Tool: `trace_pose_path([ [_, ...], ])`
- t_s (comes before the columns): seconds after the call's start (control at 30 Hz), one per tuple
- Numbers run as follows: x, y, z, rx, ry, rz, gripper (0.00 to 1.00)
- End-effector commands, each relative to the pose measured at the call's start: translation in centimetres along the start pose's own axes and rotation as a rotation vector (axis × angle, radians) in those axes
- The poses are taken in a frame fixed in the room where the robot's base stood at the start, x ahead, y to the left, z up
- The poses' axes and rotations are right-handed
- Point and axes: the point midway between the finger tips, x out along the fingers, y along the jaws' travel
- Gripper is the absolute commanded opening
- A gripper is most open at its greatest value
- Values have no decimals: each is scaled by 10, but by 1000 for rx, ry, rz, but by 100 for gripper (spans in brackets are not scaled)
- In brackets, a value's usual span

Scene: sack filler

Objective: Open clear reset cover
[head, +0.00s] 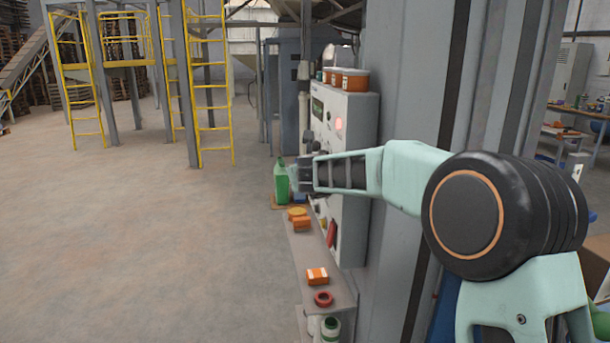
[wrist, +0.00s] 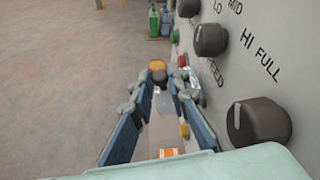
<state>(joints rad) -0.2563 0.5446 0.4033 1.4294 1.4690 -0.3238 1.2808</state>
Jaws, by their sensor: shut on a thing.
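My gripper (head: 303,174) is at the front of the grey control panel (head: 352,125), seen side-on in the head view. In the wrist view its fingers (wrist: 164,78) close in at the tips. It is shut on what seems to be the clear reset cover (wrist: 193,97), a small pale, see-through piece beside the right finger. The cover's hinge and exact tilt are hard to make out. A red part (wrist: 183,61) shows close to the fingertips on the panel side.
Dark knobs (wrist: 247,122) and a yellow button (wrist: 184,131) stick out of the panel face. The floor to the left is open.

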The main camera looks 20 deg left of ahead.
Motion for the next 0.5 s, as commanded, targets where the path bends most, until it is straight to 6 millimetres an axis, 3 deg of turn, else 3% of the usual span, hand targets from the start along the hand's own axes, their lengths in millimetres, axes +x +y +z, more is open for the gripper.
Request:
trace_pose_path([
  [0.33,0,0,-1,2,1,1,0],
  [0.37,0,0,-1,2,1,1,17],
  [0.5,0,0,0,2,1,1,32],
])
